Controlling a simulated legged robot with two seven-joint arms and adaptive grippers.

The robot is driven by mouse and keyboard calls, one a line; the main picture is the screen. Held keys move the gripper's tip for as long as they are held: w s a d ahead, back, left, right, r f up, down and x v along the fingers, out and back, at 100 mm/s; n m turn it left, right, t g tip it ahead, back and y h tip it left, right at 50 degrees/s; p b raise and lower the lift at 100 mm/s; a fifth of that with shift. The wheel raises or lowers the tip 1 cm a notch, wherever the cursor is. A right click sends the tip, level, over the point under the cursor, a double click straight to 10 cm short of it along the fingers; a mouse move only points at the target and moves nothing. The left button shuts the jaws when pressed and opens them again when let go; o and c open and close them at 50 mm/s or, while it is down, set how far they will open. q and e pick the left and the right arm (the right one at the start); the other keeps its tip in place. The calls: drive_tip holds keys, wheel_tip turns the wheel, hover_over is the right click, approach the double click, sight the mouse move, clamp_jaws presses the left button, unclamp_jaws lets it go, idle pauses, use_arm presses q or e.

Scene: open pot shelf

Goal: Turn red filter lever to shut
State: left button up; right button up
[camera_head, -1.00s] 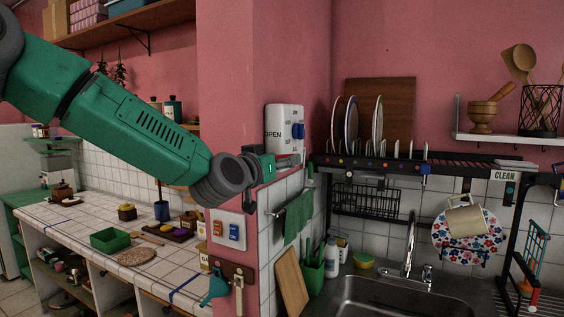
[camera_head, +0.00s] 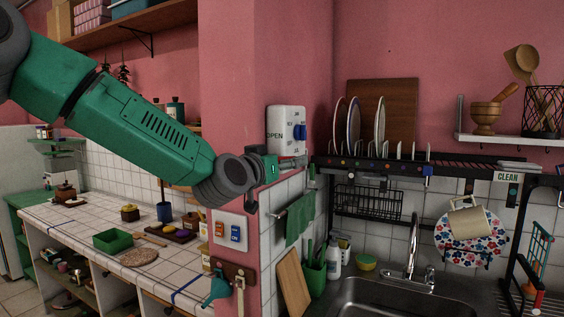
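A white box (camera_head: 287,120) is fixed to the pink wall corner. It has "OPEN" lettering on its left side and a blue knob (camera_head: 299,132) on its right side. My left arm comes in from the left, and my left gripper (camera_head: 284,163) is just under the box, seen side-on. Its fingers are small and overlap the box's lower edge, so I cannot tell whether they are open or touch anything. No red lever shows clearly; the gripper may hide it. My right gripper is out of view.
Below my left wrist, a wall plate (camera_head: 231,220) carries a red and a blue switch. A green towel (camera_head: 300,218) hangs on a rail close to the gripper. A dish rack (camera_head: 400,162) with plates stands right of the box, above the sink (camera_head: 385,300).

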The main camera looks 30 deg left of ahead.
use_arm(q)
drive_tip(key=s, duration=0.7)
drive_tip(key=shift+s+a, duration=0.2)
drive_tip(key=shift+s, duration=0.2)
drive_tip(key=shift+f, duration=0.1)
